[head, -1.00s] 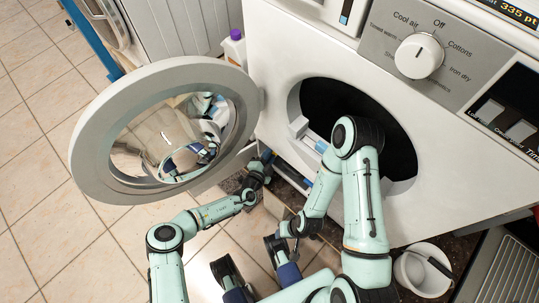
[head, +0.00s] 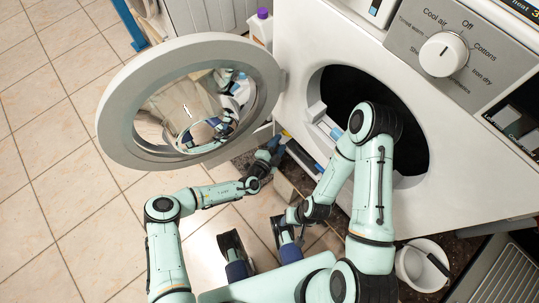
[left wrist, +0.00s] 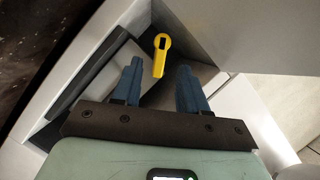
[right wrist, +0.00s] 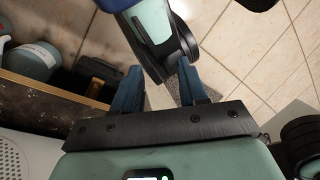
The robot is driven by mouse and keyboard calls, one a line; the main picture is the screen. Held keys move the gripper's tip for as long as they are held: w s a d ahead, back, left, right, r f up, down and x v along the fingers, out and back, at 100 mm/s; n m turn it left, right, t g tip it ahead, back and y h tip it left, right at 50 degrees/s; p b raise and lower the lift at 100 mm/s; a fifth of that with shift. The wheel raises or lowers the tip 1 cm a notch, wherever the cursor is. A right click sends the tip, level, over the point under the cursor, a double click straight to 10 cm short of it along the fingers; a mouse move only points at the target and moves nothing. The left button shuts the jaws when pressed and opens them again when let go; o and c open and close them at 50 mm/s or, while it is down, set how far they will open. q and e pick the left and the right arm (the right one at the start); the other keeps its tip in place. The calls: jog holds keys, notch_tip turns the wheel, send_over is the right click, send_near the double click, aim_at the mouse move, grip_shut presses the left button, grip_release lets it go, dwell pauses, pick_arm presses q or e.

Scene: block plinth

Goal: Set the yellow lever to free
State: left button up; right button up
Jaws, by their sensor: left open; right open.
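The yellow lever (left wrist: 161,55) shows in the left wrist view inside a grey recess, its round end away from me and its narrow end towards me. My left gripper (left wrist: 160,68) is open. Its two blue fingers lie on either side of the lever's near end, with gaps, and neither appears to touch it. In the head view the left gripper (head: 273,148) is at the machine's low front, below the open door; a small yellow spot shows beside it. My right gripper (right wrist: 158,68) is open and empty, above the floor tiles. The lever's markings are not legible.
The round door (head: 117,110) stands open over my left arm. The machine's dark drum opening (head: 345,85) is behind my right arm. A white bowl (head: 424,262) stands at the lower right. A purple-capped bottle (head: 262,28) is behind the door. Tiled floor is free at left.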

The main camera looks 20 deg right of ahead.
pick_arm(q)
jog(key=p+v, duration=0.2)
jog(key=v, duration=0.7)
pick_arm(e)
jog(key=s+r, duration=0.1)
jog(key=s+a+r, duration=0.1)
jog(key=shift+s+r+g, duration=0.2)
jog(key=shift+r+g, duration=0.15)
jog(key=shift+g, duration=0.05)
jog(key=shift+d, duration=0.1)
